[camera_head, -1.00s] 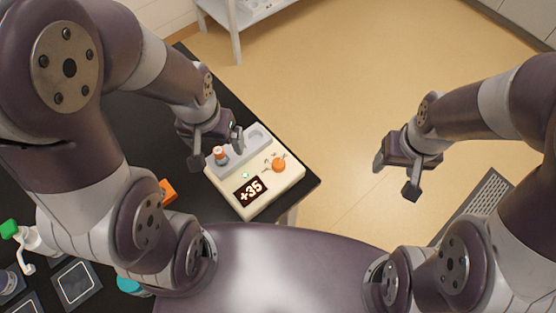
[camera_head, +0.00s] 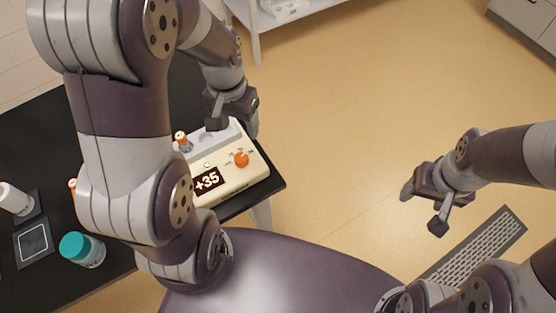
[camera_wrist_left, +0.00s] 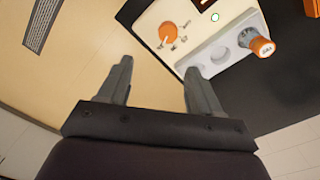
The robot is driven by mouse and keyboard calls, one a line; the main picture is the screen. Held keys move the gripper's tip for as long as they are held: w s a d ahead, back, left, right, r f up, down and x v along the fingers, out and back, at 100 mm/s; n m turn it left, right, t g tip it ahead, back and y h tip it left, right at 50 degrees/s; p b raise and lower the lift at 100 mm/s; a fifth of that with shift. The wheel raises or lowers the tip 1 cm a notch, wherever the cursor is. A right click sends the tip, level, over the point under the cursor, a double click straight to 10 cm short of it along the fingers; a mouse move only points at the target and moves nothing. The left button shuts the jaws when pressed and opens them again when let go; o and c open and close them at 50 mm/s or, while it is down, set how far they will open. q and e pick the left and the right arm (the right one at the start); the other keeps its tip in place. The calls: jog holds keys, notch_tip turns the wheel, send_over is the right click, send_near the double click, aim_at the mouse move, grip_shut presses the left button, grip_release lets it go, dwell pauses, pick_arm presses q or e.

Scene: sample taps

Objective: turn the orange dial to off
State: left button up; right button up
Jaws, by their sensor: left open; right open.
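The orange dial (camera_head: 241,159) sits on the cream control box (camera_head: 232,184), right of a dark display reading +35. In the left wrist view the dial (camera_wrist_left: 168,32) shows ahead of the fingers, with small marks beside it. My left gripper (camera_head: 234,118) is above the far edge of the box; in its wrist view the open fingers (camera_wrist_left: 158,88) are empty and apart from the dial. A vial with an orange cap (camera_head: 182,138) stands in the box's grey rack, also seen in the left wrist view (camera_wrist_left: 262,47). My right gripper (camera_head: 420,210) is open and empty over the floor.
The box stands near the right end of the black table (camera_head: 268,180). A jar with a teal lid (camera_head: 76,246) and a white bottle (camera_head: 14,198) stand on the left part. A white shelf (camera_head: 290,20) is behind. A floor grate (camera_head: 478,250) lies right.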

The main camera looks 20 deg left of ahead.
pick_arm(q)
send_near(240, 157)
jog(key=shift+s+a+f+m, duration=0.2)
jog(key=shift+a+f+m, duration=0.1)
jog(key=shift+a+f, duration=0.25)
jog(key=f, duration=0.2)
jog(key=d+f, duration=0.1)
jog(key=f, duration=0.3)
jog(key=shift+w+d+f, duration=0.25)
jog(key=shift+d+f, duration=0.05)
jog(key=shift+d, duration=0.1)
jog(key=shift+s+a+f, duration=0.1)
jog(key=shift+a+f, duration=0.25)
jog(key=shift+f, duration=0.15)
jog(key=shift+d, duration=0.2)
jog(key=c, duration=1)
pick_arm(e)
jog(key=shift+s+a+r, duration=0.1)
jog(key=shift+s+a, duration=0.05)
jog(key=shift+a, duration=0.8)
